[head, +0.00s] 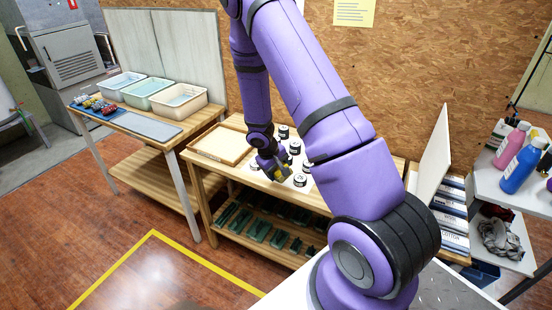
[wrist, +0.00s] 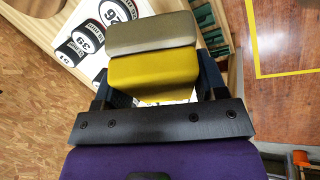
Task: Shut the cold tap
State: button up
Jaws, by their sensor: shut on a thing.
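No tap shows in either view.
A wooden tray (head: 220,133) is left of my gripper on the bench. Pale bins (head: 180,89) stand on the left table. A white upright panel (head: 433,150) is at right, beside a shelf with blue (head: 522,168) and pink (head: 510,145) bottles. Left floor is open.

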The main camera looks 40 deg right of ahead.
jog(key=w+d, duration=0.2)
jog(key=w, duration=0.1)
jog(key=w+d, duration=0.2)
jog(key=w, duration=0.2)
jog(key=w+d+f, duration=0.1)
jog(key=w, duration=0.2)
jog(key=shift+w+d+f, duration=0.1)
jog(key=shift+w+d, duration=0.25)
jog(key=shift+d, duration=0.05)
jog(key=shift+w+f, duration=0.1)
jog(key=shift+f, duration=1.65)
jog(key=o, duration=0.9)
jog(key=shift+c, duration=0.2)
